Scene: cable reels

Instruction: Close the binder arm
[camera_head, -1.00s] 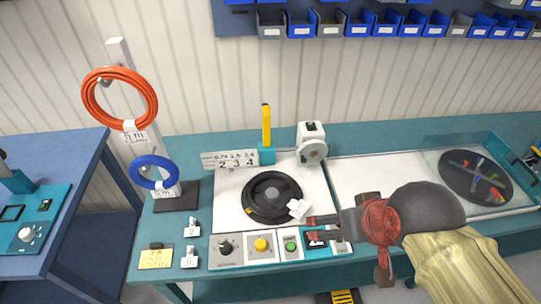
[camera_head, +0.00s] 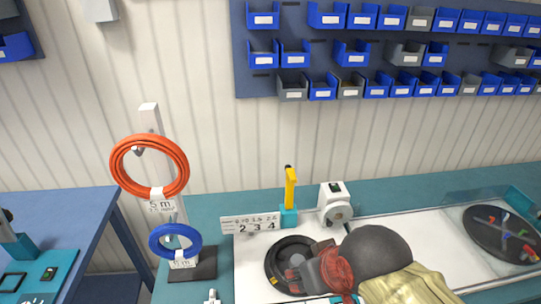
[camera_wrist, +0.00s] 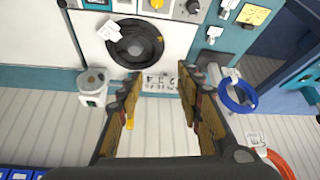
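The binder arm, a yellow lever (camera_head: 290,188), stands upright on a teal block (camera_head: 289,216) at the back of the white work panel. In the wrist view the yellow lever (camera_wrist: 131,122) shows partly behind my left-hand finger. A dark reel (camera_head: 288,258) lies on the panel in front of the block; it also shows in the wrist view (camera_wrist: 135,42). My gripper (camera_head: 308,272) is over the reel's right side, in front of the lever. In the wrist view my gripper (camera_wrist: 160,80) is open, with nothing between its fingers.
A white device (camera_head: 335,203) stands right of the lever. A number plate (camera_head: 252,225) is left of it. Orange (camera_head: 150,165) and blue (camera_head: 174,243) cable coils hang on a stand further left. A clear-covered tray with a dark disc (camera_head: 500,233) lies right.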

